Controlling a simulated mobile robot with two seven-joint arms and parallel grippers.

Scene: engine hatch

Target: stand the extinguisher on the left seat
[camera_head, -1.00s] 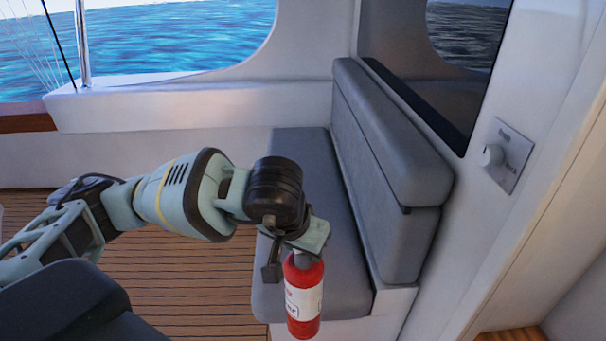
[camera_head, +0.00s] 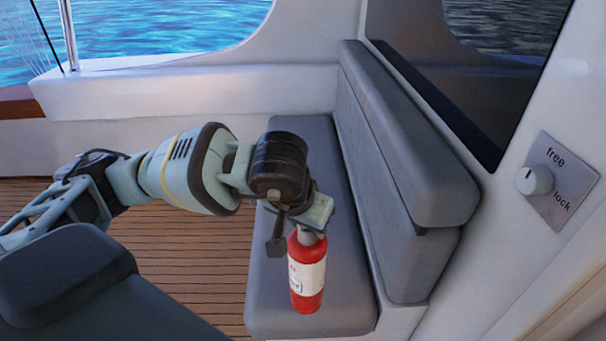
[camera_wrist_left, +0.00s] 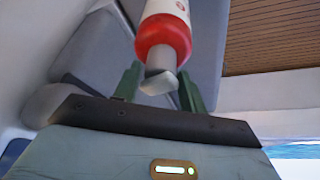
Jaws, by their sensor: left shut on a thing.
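The red extinguisher (camera_head: 307,272) with a white label hangs upright from my left gripper (camera_head: 309,228) in the head view. My left gripper is shut on its grey top. In the head view the extinguisher overlaps the near part of the grey left seat (camera_head: 330,165); I cannot tell whether its base touches the cushion. In the left wrist view the extinguisher (camera_wrist_left: 165,40) extends from between the green fingers (camera_wrist_left: 158,88), with its grey top between them. My right gripper is in neither view.
A padded grey backrest (camera_head: 405,150) runs along the seat's right side. A knob (camera_head: 534,180) on a plate marked free and lock is on the white wall at right. Slatted wooden floor (camera_head: 190,245) lies left of the seat. The far seat cushion is clear.

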